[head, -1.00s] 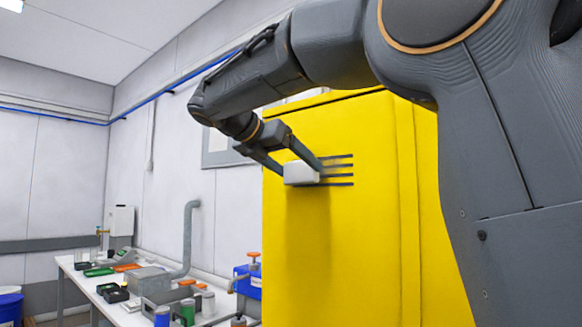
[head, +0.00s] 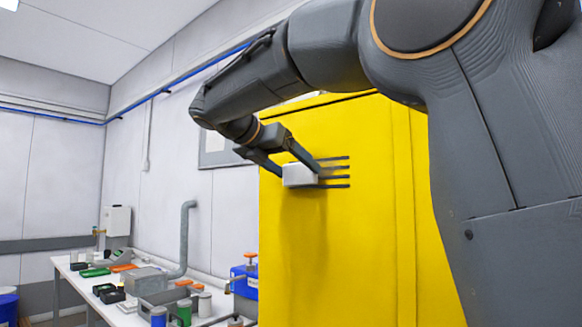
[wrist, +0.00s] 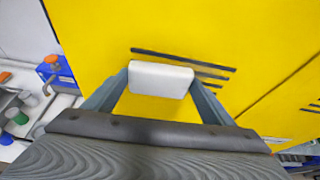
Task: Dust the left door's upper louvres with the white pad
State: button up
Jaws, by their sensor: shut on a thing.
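My gripper (head: 290,165) is shut on the white pad (head: 300,175), a small pale block. In the head view the pad is at the left part of the dark louvres (head: 335,172) on the yellow left door (head: 330,245). The pad covers the louvres' left ends. In the wrist view the pad (wrist: 160,80) sits between the two fingers and overlaps the louvre slots (wrist: 205,70). It is at or very close to the door face; I cannot tell whether it touches.
A white workbench (head: 72,275) with jars, trays and a grey pipe (head: 187,240) stands left of the yellow cabinet. A blue box (head: 245,280) is beside the cabinet. A second set of slots (wrist: 313,107) shows at the right in the wrist view.

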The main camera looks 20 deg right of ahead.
jog(key=shift+w+d+p, duration=0.3)
jog(key=shift+w+d, duration=0.05)
jog(key=shift+d, duration=0.15)
jog(key=shift+s+d+p, duration=0.25)
jog(key=shift+s+d, duration=0.9)
jog(key=shift+s, duration=0.4)
jog(key=shift+s+d+p, duration=0.3)
jog(key=shift+s+d, duration=0.8)
jog(key=shift+s, duration=0.5)
jog(key=shift+s+d+p, duration=0.25)
jog(key=shift+s+d, duration=0.9)
jog(key=shift+s, duration=0.4)
jog(key=shift+r+p, duration=0.1)
jog(key=shift+p, duration=0.35)
jog(key=shift+w+a+p, duration=1.15)
jog(key=shift+w+p, duration=0.15)
jog(key=shift+w, duration=0.25)
jog(key=shift+w+a+p, duration=1.1)
jog(key=shift+w+p, duration=0.2)
jog(key=shift+w, duration=0.3)
jog(key=shift+w+a+p, duration=1.15)
jog(key=shift+w+p, duration=0.15)
jog(key=shift+w, duration=0.25)
